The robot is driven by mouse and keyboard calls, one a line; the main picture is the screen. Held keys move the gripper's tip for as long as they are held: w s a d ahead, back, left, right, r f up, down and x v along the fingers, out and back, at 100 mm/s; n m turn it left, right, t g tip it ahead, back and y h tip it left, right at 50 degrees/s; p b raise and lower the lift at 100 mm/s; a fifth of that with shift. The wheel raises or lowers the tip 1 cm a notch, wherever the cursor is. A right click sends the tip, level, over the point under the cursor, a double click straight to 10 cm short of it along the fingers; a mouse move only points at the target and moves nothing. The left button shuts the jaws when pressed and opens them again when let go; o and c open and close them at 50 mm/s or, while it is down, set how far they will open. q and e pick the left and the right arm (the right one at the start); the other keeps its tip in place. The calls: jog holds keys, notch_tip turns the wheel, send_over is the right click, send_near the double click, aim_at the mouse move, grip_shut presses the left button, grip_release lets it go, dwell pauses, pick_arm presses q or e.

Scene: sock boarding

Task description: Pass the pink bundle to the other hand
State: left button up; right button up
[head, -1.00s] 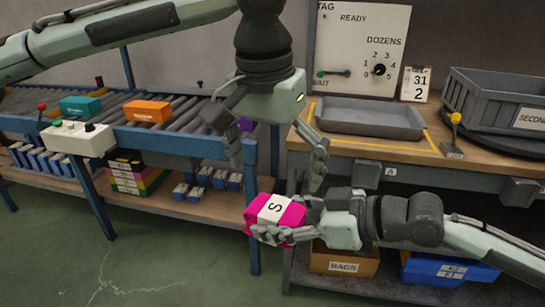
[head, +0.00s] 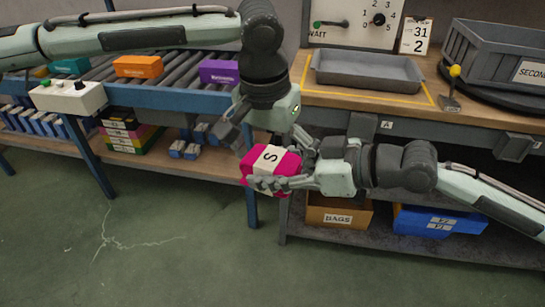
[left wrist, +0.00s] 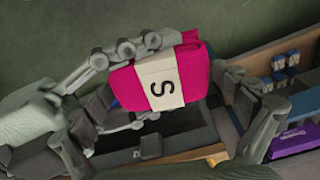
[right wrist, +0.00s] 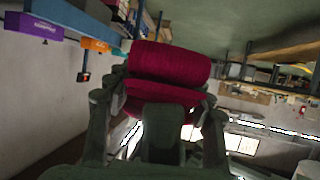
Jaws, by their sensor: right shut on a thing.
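The pink bundle (head: 284,165) has a white band marked S and is held in the air in front of the benches. My right gripper (head: 280,175) is shut on it from the right in the head view. In the right wrist view the bundle (right wrist: 168,65) sits between the fingers. My left gripper (head: 268,145) is open just above the bundle, pointing down. In the left wrist view the bundle (left wrist: 160,80) lies ahead, between its spread fingers. Whether a left finger touches it, I cannot tell.
A roller conveyor (head: 180,72) with orange (head: 138,66) and purple (head: 219,72) boxes is behind on the left. A bench with a grey tray (head: 366,72) and grey crate (head: 500,55) stands on the right. A bags bin (head: 338,212) and blue bin (head: 440,222) are below. The front floor is clear.

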pick_arm(q)
jog(key=c, duration=0.7)
jog(key=shift+c, duration=1)
pick_arm(e)
jog(key=o, duration=1.3)
jog(key=v, duration=1.2)
jog(key=w+d+f+m+t+h, duration=0.1)
jog(key=w+d+f+m+h, duration=0.15)
jog(key=f, duration=0.65)
jog(key=w+d+f+m+h, duration=0.1)
jog(key=w+d+f+h, duration=0.15)
jog(key=f, duration=0.65)
jog(key=w+d+f+m+t+h, duration=0.1)
jog(key=w+f+m, duration=0.15)
jog(key=f, duration=0.55)
jog(key=s+d+f+m+g+h, duration=0.1)
jog(key=s+d+f+h, duration=0.2)
jog(key=f, duration=0.5)
jog(key=s+d+f+m+g+h, duration=0.1)
jog(key=s+d+f, duration=0.2)
jog(key=s+f, duration=0.35)
jog(key=s+d+f+m+g+h, duration=0.2)
jog(key=s+d+f+g+h, duration=0.1)
jog(key=s+f, duration=0.8)
jog(key=shift+s+d+f+m+g, duration=0.2)
jog(key=shift+s+d+m+g, duration=0.1)
jog(key=shift+s+g, duration=0.1)
